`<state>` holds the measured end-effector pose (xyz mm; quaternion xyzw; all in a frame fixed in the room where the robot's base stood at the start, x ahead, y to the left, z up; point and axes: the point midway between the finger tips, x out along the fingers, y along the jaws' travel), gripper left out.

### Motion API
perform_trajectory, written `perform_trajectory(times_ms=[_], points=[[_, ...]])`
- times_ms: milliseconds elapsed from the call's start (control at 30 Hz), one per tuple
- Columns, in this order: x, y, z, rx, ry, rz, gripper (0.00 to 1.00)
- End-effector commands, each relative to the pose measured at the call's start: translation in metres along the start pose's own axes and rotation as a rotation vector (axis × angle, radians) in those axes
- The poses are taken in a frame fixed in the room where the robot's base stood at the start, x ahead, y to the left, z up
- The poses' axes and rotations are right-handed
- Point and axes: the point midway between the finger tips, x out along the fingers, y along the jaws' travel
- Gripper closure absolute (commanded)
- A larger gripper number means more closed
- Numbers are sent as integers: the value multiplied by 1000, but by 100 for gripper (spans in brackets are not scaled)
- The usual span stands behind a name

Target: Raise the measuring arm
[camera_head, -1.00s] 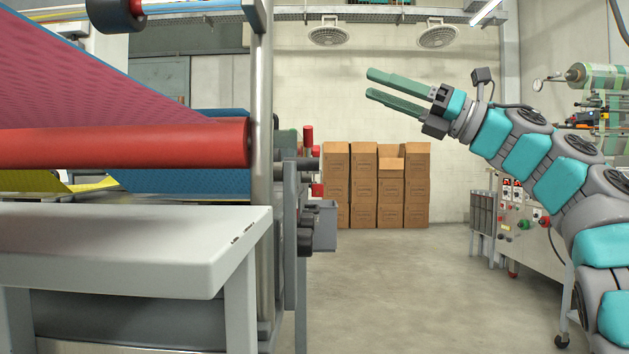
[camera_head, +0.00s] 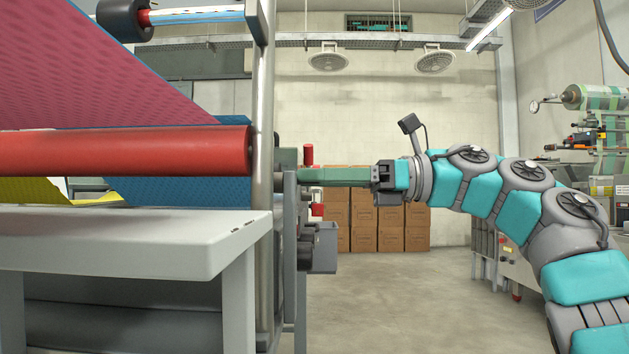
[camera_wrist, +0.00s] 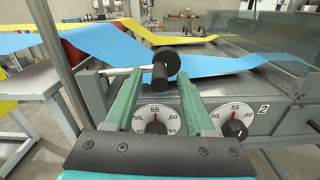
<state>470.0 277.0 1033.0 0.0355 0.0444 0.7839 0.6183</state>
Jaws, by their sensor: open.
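In the wrist view, a dark wheel (camera_wrist: 167,63) sits at the end of a pale rod (camera_wrist: 118,71) on the machine's side; this appears to be the measuring arm. A black cylindrical grip (camera_wrist: 160,76) hangs in front of the wheel. My gripper (camera_wrist: 158,84) is open, its green fingers on either side of this grip, with gaps showing; contact cannot be told. In the head view, my gripper (camera_head: 302,175) reaches level to the left, its fingertips at the machine's side. The measuring arm cannot be made out there.
Two numbered dials with black knobs, left (camera_wrist: 156,127) and right (camera_wrist: 236,128), lie below and beyond the fingers. A red knob (camera_head: 308,155) stands close to the fingertips. A grey table (camera_head: 130,240) and red roller (camera_head: 120,150) are at left. Cardboard boxes (camera_head: 390,230) stand behind; the floor between is clear.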

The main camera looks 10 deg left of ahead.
Motion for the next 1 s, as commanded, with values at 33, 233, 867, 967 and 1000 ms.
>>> perform_trajectory(times_ms=[33, 233, 867, 967, 1000], points=[[4, 0, 0, 0, 0, 0, 45], [6, 0, 0, -1, -1, -1, 45], [6, 0, 0, 0, -1, -1, 100], [6, 0, 0, 0, -1, -1, 100], [6, 0, 0, 0, -1, -1, 100]])
